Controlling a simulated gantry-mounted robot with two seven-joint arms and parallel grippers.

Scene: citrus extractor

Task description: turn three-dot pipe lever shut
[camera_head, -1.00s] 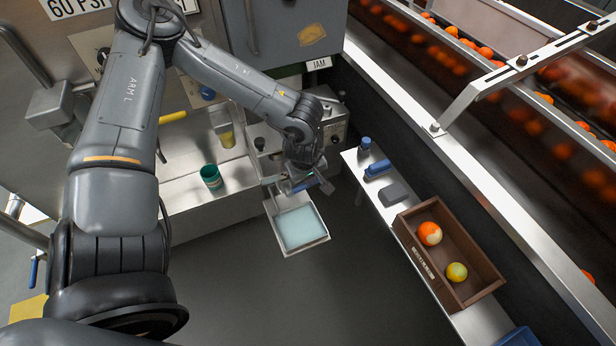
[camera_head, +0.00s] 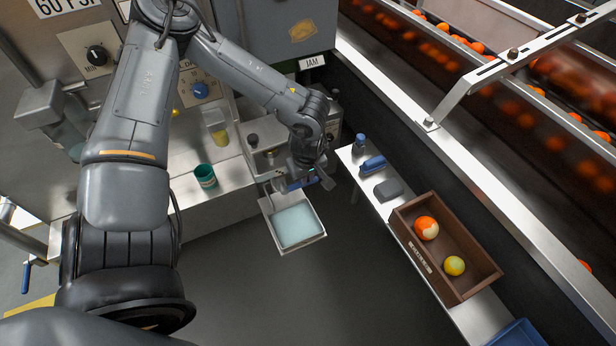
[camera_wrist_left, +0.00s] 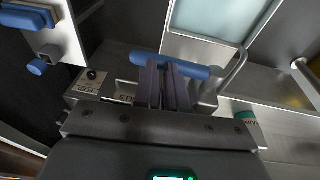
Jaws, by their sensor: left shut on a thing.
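My left gripper (camera_head: 308,181) is at the front of the machine, just above the tray of pale blue liquid. In the left wrist view its two fingers (camera_wrist_left: 164,88) are shut on a blue bar-shaped handle (camera_wrist_left: 196,71), which lies across the fingertips. A bent metal rod (camera_wrist_left: 236,68) runs close to the handle's right end. I see no three-dot mark; the fingers and wrist hide part of the handle and its mount. My right gripper is not in view.
The liquid tray (camera_head: 304,243) sits below the gripper. A green cup (camera_head: 205,176) stands on the steel ledge to the left. To the right, a narrow shelf holds a wooden crate (camera_head: 402,226) with two fruits. Another blue-handled lever (camera_head: 27,277) hangs at far left.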

